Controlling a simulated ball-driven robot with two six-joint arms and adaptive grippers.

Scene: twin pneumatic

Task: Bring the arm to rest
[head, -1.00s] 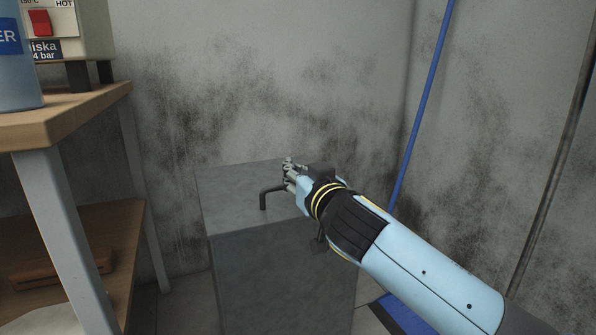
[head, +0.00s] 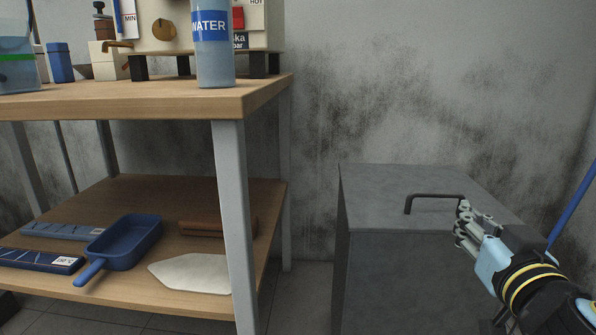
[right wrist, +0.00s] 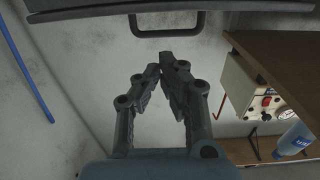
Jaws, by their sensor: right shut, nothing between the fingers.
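My right gripper (head: 463,226) is at the lower right of the head view, above the grey metal box (head: 395,268) and just right of its dark handle (head: 432,197). Its fingers are shut and empty. In the right wrist view the fingers (right wrist: 161,70) meet at their tips, with the dark handle (right wrist: 167,31) beyond them at the top. A gap or contact between fingertips and handle cannot be told for sure. My left gripper is in neither view.
A wooden bench (head: 120,105) stands left, bearing a water bottle (head: 213,60) and a machine. Its lower shelf (head: 165,197) holds a blue dustpan-like tray (head: 128,243) and a white cloth-like piece (head: 190,273). A blue pole (head: 575,205) is at right. Floor shows between bench and box.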

